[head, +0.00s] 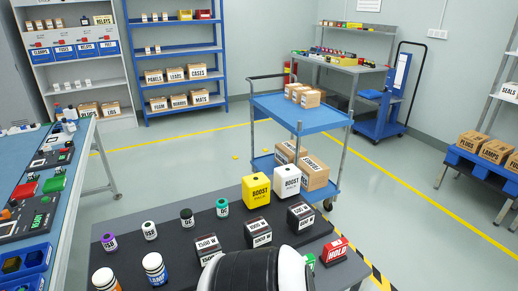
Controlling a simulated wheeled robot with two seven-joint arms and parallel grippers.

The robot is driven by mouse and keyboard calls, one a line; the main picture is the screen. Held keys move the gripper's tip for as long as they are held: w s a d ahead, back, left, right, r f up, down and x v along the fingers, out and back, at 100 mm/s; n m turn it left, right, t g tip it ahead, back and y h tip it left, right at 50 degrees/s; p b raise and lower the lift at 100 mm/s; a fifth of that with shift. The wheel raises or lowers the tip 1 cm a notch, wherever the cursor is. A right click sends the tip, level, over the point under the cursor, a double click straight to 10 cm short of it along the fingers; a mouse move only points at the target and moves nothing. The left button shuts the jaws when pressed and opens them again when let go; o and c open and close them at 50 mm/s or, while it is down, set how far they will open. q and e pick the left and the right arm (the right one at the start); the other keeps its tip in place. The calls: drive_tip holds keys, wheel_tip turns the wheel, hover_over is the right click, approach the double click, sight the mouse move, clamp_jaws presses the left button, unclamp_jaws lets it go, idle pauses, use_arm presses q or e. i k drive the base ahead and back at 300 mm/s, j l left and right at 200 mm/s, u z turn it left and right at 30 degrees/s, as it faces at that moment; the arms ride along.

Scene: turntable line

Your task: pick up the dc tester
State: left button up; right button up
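Several small capped cylinders with short labels stand on the dark mat (135,228) of the near table. They are a purple-topped one (109,242), a white one (149,231) that seems to read USB, a black-topped one (187,217) and a teal-topped one (222,207). The labels on the black and teal ones may read DC, but they are too small to be sure which is the dc tester. A black and white link of my arm covers the bottom middle. Neither of my grippers shows.
Dark W-labelled boxes (258,232), a yellow BOOST block (256,191), a white BOOST block (287,181) and a red HOLD block (335,251) share the table. Larger bottles (155,268) stand front left. A blue cart (300,113) is beyond; a blue-topped bench (84,145) is left.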

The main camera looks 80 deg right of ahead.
sight(222, 209)
drive_tip(key=z, duration=2.4)
drive_tip(key=k+l+u, duration=0.1)
drive_tip(key=l+u, duration=0.4)
drive_tip(key=k+l+u, duration=0.1)
drive_tip(key=l+u, duration=0.15)
drive_tip(key=u, duration=0.25)
